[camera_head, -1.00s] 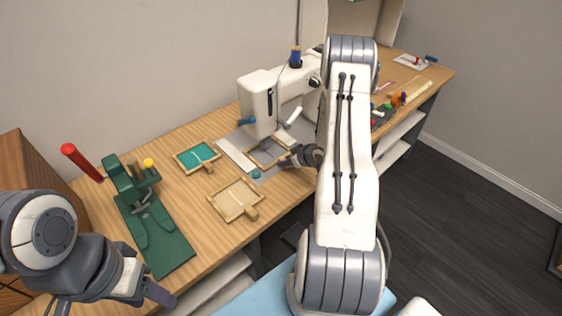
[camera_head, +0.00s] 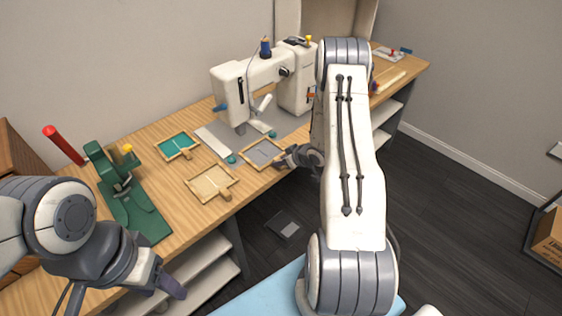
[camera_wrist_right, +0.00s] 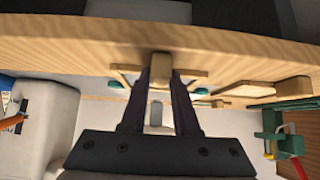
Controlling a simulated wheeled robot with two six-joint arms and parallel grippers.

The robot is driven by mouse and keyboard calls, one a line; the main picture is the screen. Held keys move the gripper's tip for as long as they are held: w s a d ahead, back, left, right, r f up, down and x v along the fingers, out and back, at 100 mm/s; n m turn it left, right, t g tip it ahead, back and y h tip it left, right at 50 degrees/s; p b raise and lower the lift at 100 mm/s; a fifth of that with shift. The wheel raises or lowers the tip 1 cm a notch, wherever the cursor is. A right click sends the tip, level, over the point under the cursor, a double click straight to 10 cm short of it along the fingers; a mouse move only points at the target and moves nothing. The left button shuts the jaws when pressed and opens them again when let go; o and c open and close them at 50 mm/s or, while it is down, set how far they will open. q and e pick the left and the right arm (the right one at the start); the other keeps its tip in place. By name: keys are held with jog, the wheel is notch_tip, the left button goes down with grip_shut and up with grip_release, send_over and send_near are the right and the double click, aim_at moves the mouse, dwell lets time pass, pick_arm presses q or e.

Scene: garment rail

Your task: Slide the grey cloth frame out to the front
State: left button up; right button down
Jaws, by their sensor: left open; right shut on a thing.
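The grey cloth frame (camera_head: 262,153) has a wooden rim around grey cloth. It lies on the table in front of the white sewing machine (camera_head: 236,98), clear of the machine's foot in the head view. My right gripper (camera_head: 280,160) is shut on the frame's wooden handle, at the table's front edge. In the right wrist view the handle (camera_wrist_right: 160,68) sits between the two dark fingers (camera_wrist_right: 160,88). My left gripper (camera_head: 172,288) is open and empty, low at the left in front of the table.
A teal cloth frame (camera_head: 178,145) and a beige cloth frame (camera_head: 211,182) lie left of the grey one. A green press (camera_head: 130,205) with a red handle stands at the left. A small teal knob (camera_head: 232,159) is close to the grey frame's left corner.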

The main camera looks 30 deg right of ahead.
jog(key=shift+a, duration=0.15)
jog(key=c, duration=0.6)
grip_release()
jog(key=shift+a, duration=0.15)
jog(key=v, duration=1)
jog(key=shift+s+r, duration=0.15)
jog(key=shift+r, duration=0.05)
